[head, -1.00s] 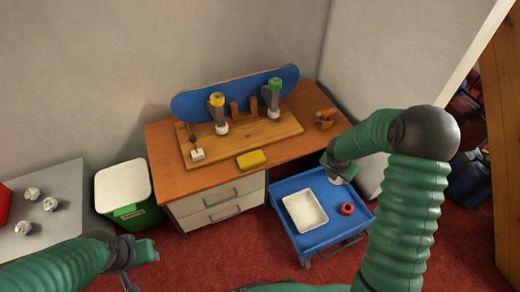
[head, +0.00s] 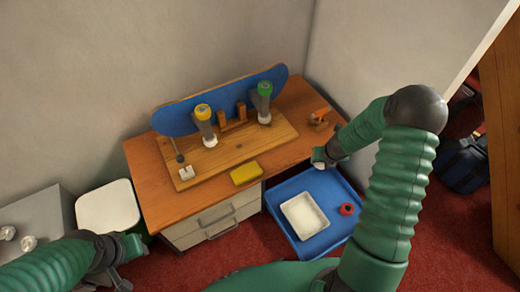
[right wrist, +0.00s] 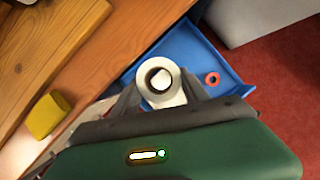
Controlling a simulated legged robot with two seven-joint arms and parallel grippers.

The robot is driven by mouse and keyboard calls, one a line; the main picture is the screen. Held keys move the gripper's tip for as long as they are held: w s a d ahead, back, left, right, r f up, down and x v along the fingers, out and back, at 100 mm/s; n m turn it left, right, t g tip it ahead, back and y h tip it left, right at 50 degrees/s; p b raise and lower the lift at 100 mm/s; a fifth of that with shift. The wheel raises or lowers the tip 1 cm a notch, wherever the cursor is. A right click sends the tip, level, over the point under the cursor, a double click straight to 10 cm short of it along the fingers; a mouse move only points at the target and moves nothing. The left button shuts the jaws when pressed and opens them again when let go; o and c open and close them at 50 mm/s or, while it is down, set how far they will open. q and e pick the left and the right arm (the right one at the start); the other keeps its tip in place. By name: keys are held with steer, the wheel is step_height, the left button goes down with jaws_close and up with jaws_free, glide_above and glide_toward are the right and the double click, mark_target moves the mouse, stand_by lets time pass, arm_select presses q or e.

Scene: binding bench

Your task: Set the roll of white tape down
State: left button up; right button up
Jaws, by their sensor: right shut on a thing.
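My right gripper (head: 322,162) is shut on the roll of white tape (right wrist: 146,92), which shows as a white ring between the fingers in the right wrist view. In the head view only a small white part of the roll shows at the gripper, by the desk's right front edge and the trolley's back. The roll appears held up, clear of any surface. My left gripper (head: 128,264) is at the lower left, away from the desk; its jaw opening is not clear.
The blue trolley (head: 283,193) carries a white tray (head: 304,215) and a red roll (head: 347,209). The wooden desk (head: 160,206) holds a yellow block (head: 246,173), a board with two upright tools, a blue skateboard deck (head: 180,118) and an orange-handled item (head: 320,115). A white-lidded bin (head: 108,206) stands left.

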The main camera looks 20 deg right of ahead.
steer(key=w+a+p, duration=0.5)
steer(key=w, duration=0.2)
steer(key=p, duration=0.2)
glide_toward(286, 151)
steer(key=shift+w+d+f, duration=0.65)
steer(key=shift+d+f, duration=0.15)
steer(key=shift+f, duration=0.15)
steer(key=shift+w+a, duration=0.2)
steer(key=shift+w, duration=0.1)
step_height(286, 151, down, 4)
steer(key=shift+w+b, duration=0.1)
steer(key=shift+b, duration=0.9)
steer(key=shift+c, duration=0.8)
steer(key=o, duration=1.3)
steer(key=shift+c, duration=0.2)
steer(key=shift+r, duration=0.1)
